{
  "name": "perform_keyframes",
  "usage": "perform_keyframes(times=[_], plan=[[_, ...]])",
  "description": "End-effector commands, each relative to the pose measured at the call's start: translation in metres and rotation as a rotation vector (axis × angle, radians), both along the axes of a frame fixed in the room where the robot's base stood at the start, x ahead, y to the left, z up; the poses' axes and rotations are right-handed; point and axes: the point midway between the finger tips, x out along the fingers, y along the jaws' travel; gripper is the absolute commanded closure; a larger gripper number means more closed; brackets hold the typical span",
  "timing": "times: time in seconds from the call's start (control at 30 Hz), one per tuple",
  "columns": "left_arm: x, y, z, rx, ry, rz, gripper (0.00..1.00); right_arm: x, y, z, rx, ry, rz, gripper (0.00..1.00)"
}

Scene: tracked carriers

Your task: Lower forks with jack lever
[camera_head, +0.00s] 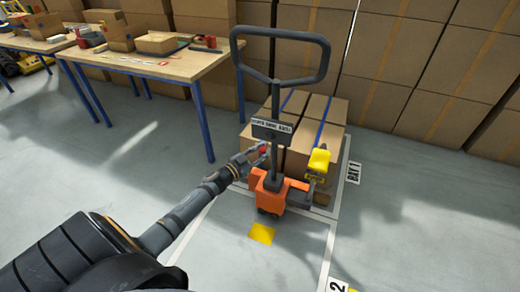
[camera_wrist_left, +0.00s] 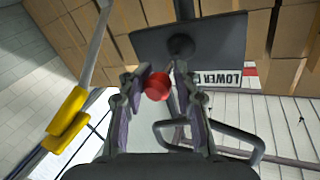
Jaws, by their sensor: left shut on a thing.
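The orange pallet jack (camera_head: 268,192) stands on the floor with its dark loop handle (camera_head: 325,62) upright. A sign plate (camera_head: 272,131) is on the handle's shaft; in the left wrist view, the plate (camera_wrist_left: 190,42) shows lettering including "LOWER". My left gripper (camera_head: 256,154) reaches in from the left, beside the shaft just below the plate. In the left wrist view, its fingers (camera_wrist_left: 161,84) are shut on the red knob (camera_wrist_left: 158,86) of the jack lever. The fingers hide much of the lever. My right gripper is not in view.
Cartons with blue straps (camera_head: 318,108) stand behind the jack. A yellow part (camera_head: 318,161) is at its right. A workbench (camera_head: 160,64) with boxes and tools stands at the left. Stacked cartons (camera_head: 430,75) line the back. The front floor is clear, with a yellow square (camera_head: 262,233).

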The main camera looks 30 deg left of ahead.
Motion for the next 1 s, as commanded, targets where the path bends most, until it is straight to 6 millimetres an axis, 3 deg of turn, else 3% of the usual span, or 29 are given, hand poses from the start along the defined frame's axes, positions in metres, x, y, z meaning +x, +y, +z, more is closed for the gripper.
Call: perform_keyframes(times=[0.27, 0.3, 0.43, 0.77, 1.0], plan=[[0.000, -0.003, 0.001, -0.001, -0.005, -0.008, 1.00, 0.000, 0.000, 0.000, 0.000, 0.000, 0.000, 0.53], [0.000, -0.003, 0.001, -0.001, -0.005, -0.008, 0.69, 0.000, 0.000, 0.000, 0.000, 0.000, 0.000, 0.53], [0.000, -0.002, 0.001, -0.001, -0.004, -0.006, 0.53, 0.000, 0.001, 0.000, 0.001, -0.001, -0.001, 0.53], [-0.003, 0.000, 0.000, 0.001, -0.002, -0.002, 0.53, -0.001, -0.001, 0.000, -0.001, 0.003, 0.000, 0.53], [-0.042, 0.009, -0.001, 0.003, 0.002, -0.006, 0.53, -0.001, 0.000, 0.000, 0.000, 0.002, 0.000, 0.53]])
